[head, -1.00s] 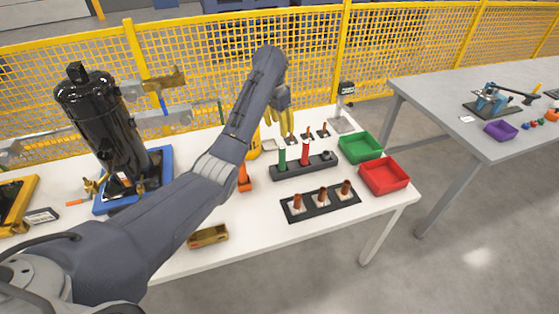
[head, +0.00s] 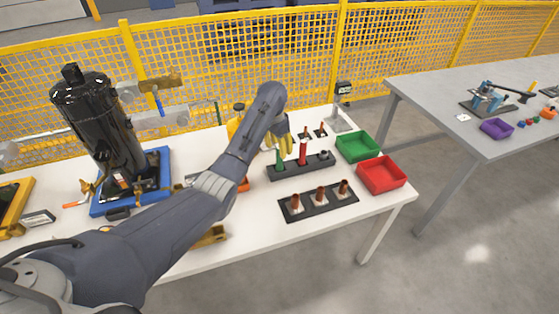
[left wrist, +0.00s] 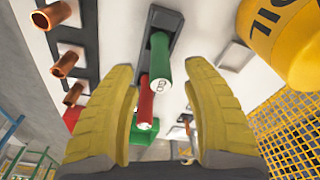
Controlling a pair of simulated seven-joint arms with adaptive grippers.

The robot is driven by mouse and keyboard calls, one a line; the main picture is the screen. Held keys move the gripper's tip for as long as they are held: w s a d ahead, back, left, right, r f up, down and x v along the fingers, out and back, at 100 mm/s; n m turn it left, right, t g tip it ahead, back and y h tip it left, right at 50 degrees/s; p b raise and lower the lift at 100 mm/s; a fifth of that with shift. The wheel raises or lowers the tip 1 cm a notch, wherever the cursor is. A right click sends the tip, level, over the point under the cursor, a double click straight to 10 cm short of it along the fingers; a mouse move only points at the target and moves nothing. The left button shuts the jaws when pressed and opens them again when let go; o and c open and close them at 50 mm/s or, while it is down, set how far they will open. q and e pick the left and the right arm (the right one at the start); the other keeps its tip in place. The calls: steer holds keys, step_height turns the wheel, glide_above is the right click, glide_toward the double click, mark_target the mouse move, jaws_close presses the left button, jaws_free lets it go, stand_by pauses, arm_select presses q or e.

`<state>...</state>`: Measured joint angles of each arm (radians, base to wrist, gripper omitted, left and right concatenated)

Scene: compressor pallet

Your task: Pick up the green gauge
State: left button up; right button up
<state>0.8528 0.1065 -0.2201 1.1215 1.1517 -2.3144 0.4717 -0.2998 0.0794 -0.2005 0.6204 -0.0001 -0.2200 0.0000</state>
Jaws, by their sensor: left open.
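The green gauge (head: 280,161) stands upright in a dark holder (head: 292,173) on the white table, left of a red gauge (head: 303,154). My left gripper (head: 284,146) is open and empty, with its yellow fingers just above the green gauge. In the left wrist view the green gauge (left wrist: 161,66) shows its marked end between the two open fingers of my left gripper (left wrist: 158,76), with gaps on both sides. The red gauge (left wrist: 145,103) is close by, near the left finger. I cannot tell how deep the fingers reach around the gauge. My right gripper is not in view.
A rack with copper pieces (head: 319,203) lies in front of the holder. A green bin (head: 357,147) and a red bin (head: 381,175) stand to the right. A yellow oil container (left wrist: 285,38) is near the right finger. A black compressor tank (head: 98,122) stands left.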

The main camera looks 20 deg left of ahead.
mark_target(279, 161)
arm_select(q)
steer(key=shift+w+d+f, duration=0.1)
steer(key=shift+w+f, duration=0.1)
steer(key=shift+f, duration=1.15)
steer(key=shift+w+d+f, duration=0.1)
steer(key=shift+w+f, duration=0.1)
steer(key=shift+f, duration=1.15)
jaws_close()
